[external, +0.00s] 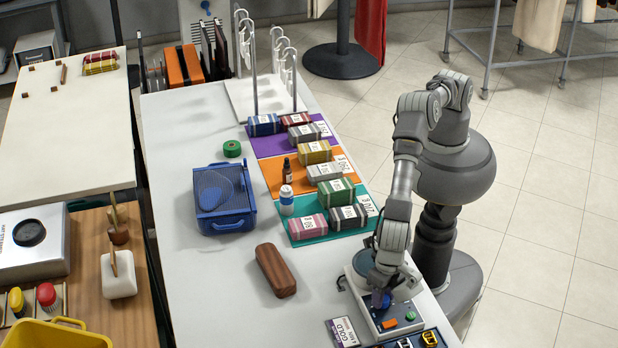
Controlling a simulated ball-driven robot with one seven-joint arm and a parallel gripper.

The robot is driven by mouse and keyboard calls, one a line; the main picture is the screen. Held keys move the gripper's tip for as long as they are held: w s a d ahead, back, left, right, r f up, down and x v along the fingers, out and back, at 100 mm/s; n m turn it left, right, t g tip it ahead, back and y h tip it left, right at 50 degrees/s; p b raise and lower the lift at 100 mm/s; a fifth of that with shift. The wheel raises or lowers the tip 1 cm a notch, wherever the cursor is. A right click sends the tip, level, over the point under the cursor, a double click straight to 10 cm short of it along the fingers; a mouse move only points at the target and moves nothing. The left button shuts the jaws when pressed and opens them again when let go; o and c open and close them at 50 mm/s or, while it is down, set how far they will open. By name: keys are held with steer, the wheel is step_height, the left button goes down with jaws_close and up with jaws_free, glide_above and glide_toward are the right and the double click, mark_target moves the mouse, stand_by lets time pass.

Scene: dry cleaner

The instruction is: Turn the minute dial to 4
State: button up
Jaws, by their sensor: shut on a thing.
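The control box (362,304) is a light-coloured panel at the near right end of the long table. It has an orange button (389,324), a green button (411,316) and a round dark-blue part (364,262) at its far side. A small blue dial (380,300) sits on its top. My gripper (381,291) points down over the box and is shut on this blue dial. The fingers and wrist cover much of the dial, so its pointer and number marks cannot be read. I cannot tell which number it stands at.
A brown case (275,270), a blue basket (224,198) and folded bundles on coloured mats (322,234) stand farther off. The table's middle is mostly clear.

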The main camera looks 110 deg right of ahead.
steer(key=shift+a, duration=0.1)
steer(key=o, duration=1)
steer(key=shift+o, duration=0.2)
step_height(320, 180, up, 8)
steer(key=shift+s+f+p, duration=0.1)
steer(key=shift+p, duration=1)
